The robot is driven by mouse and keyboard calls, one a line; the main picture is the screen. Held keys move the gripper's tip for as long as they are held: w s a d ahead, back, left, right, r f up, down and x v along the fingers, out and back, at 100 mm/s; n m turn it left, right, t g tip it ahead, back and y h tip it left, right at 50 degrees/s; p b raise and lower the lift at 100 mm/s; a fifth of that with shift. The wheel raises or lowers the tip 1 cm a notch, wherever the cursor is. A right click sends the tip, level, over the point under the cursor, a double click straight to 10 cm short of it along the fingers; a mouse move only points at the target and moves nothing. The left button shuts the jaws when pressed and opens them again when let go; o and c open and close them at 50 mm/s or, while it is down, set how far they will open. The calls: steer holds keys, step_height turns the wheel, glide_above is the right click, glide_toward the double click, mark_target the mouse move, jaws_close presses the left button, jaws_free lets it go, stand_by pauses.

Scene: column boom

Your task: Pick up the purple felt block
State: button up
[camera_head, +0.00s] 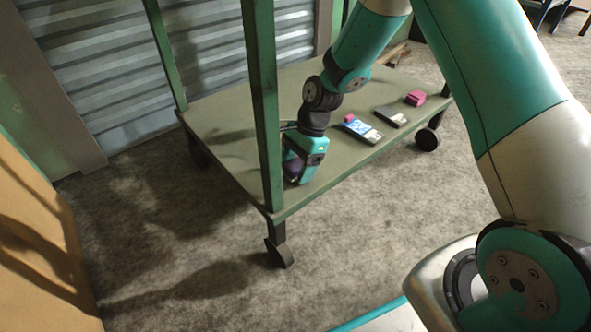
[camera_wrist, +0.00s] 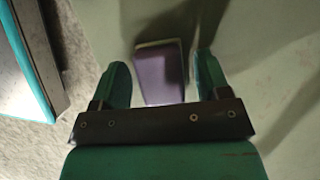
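The purple felt block (camera_wrist: 160,74) lies on the green shelf (camera_wrist: 262,55) and shows in the wrist view between the two fingers. My gripper (camera_wrist: 163,75) is open, with a narrow gap on each side between finger and block. I cannot tell how far the fingertips stand above the shelf. In the head view my gripper (camera_head: 299,170) points down at the near edge of the cart's shelf (camera_head: 225,128), and it hides most or all of the block there.
A green cart post (camera_head: 263,105) stands just left of my gripper. A blue and white box (camera_head: 362,130), a small pink item (camera_head: 349,117), a dark flat box (camera_head: 391,116) and a pink block (camera_head: 415,97) lie to the right. The shelf's left part is clear.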

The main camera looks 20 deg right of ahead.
steer(key=c, duration=0.8)
steer(key=shift+o, duration=0.2)
